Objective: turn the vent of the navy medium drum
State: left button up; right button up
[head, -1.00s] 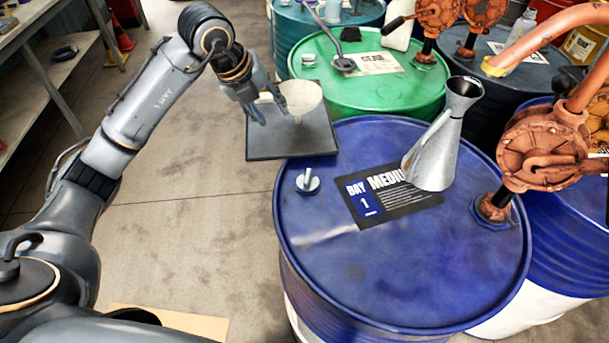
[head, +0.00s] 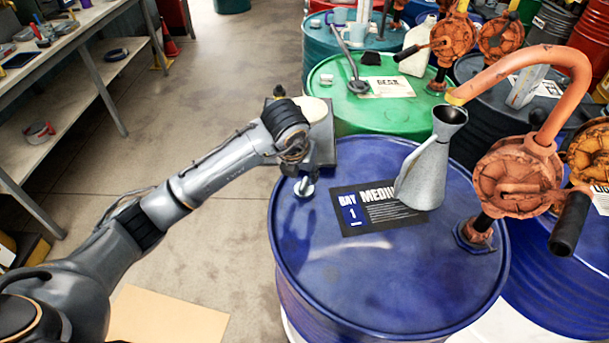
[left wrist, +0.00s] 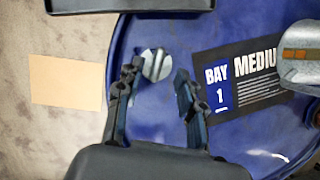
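The navy medium drum (head: 400,275) stands at front centre, with a black "BAY 1 MEDIUM" label on its lid. Its vent (head: 304,187) is a small silvery cap at the left of the lid. The vent also shows in the left wrist view (left wrist: 156,64), as a round disc with a raised bar across it. My left gripper (left wrist: 158,72) is open, pointing down over the lid, with the vent between its fingertips in that view. Contact cannot be told. In the head view my arm largely hides the gripper. My right gripper is not in view.
A metal jug (head: 423,175) stands on the label. An orange pump (head: 515,175) rises at the lid's right. A dark square tray (head: 323,130) is close behind my left wrist. A green drum (head: 350,110) stands behind.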

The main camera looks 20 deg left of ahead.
aim_at(305, 180)
pick_arm(q)
jog(key=x, duration=0.3)
jog(key=shift+w+a+f, duration=0.15)
jog(key=shift+w+f, duration=0.05)
jog(key=shift+f, duration=0.15)
jog(key=shift+w+f, duration=0.1)
jog(key=shift+f, duration=0.2)
jog(key=shift+c, duration=0.4)
grip_shut()
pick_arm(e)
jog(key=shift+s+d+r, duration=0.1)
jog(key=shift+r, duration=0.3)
